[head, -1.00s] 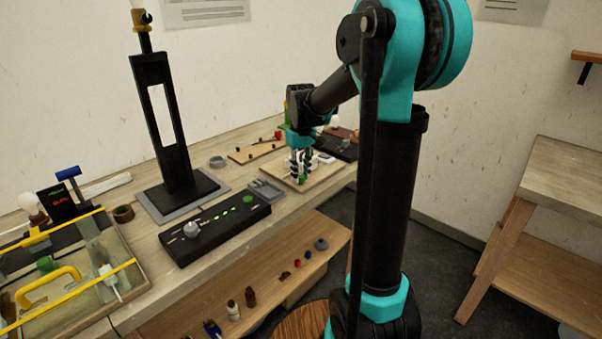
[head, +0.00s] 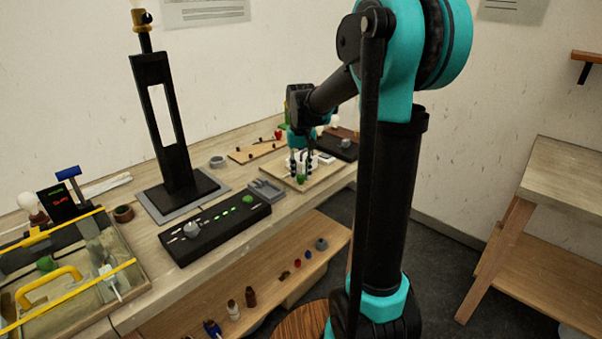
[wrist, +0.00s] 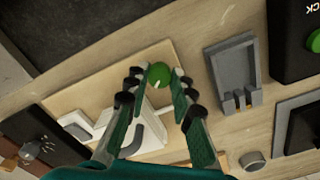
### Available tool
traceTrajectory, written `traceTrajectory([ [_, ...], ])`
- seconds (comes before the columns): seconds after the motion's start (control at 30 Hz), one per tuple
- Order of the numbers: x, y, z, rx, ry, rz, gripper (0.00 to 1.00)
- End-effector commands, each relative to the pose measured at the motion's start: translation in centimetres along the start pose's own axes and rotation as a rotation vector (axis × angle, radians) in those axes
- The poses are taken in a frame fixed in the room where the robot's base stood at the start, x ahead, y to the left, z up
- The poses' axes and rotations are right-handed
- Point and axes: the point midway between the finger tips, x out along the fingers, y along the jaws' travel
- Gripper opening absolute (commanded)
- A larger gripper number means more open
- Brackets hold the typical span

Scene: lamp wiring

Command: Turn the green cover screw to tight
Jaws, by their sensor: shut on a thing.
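The green cover screw (wrist: 158,76) is a round green knob with a small light mark. It sits between my gripper's fingertips (wrist: 159,84) in the wrist view. My gripper is shut on it, with a fingertip on each side. In the head view the green screw (head: 301,179) shows low by the fingers of my gripper (head: 300,165). A white housing (wrist: 152,136) with a dark grey curved part lies below the fingers on a pale wooden board (wrist: 75,97). The fingers hide part of the housing, and I cannot tell how tight the screw is.
A grey slotted holder (wrist: 235,75) lies beside the board. A black control panel (head: 225,228) with green lights is nearer on the bench. A black lamp stand (head: 165,130) rises at the left. A dark box with a knob (head: 340,146) stands just behind the board.

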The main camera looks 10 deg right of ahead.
Motion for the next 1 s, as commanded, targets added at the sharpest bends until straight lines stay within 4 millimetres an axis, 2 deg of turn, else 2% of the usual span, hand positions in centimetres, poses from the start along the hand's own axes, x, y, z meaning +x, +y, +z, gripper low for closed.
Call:
traceTrajectory([
  [1.0, -0.02, -0.08, -0.06, 0.966, 0.0, 0.0, 0.0],
])
